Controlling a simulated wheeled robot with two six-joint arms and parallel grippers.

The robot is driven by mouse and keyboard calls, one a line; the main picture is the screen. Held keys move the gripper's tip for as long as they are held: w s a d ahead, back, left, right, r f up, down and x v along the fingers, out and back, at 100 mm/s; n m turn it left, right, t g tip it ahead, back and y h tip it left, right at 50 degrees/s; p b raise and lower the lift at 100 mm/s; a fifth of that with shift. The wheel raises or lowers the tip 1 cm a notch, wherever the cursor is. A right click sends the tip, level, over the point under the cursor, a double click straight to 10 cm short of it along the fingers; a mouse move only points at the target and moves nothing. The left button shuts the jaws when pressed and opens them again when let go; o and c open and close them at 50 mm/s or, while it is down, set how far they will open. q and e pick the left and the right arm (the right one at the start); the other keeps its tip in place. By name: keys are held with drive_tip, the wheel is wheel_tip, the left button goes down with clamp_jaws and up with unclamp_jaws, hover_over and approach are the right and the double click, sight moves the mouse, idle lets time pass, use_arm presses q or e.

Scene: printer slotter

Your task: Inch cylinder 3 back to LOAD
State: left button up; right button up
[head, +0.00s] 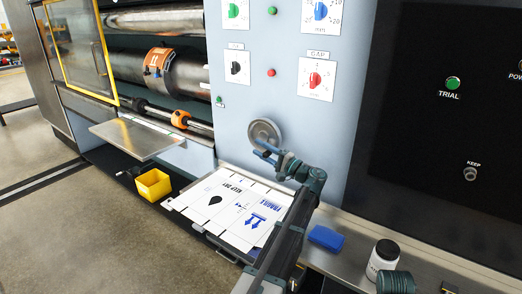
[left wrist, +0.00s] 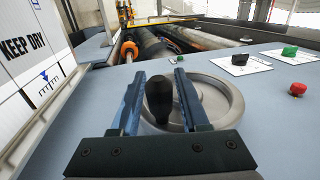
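A grey handwheel (head: 265,131) is mounted on the light blue machine panel. It also shows in the left wrist view (left wrist: 228,92), with a black handle knob (left wrist: 160,98) standing out from it. My left gripper (head: 264,153) is at the wheel's lower edge. In the left wrist view its two blue fingers (left wrist: 157,100) stand apart on either side of the knob, with a gap visible on both sides. A dark cylinder (head: 128,66) with an orange plate (head: 158,61) shows behind the machine's opening. No number or LOAD mark is readable on it.
Printed white sheets (head: 232,207) lie below the wheel, beside my left arm. A blue block (head: 327,237) and a white bottle (head: 382,259) stand on the ledge. Green, black and red controls (head: 315,80) sit above the wheel. A yellow bin (head: 153,185) is at left.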

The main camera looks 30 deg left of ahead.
use_arm(q)
clamp_jaws()
idle(1.1)
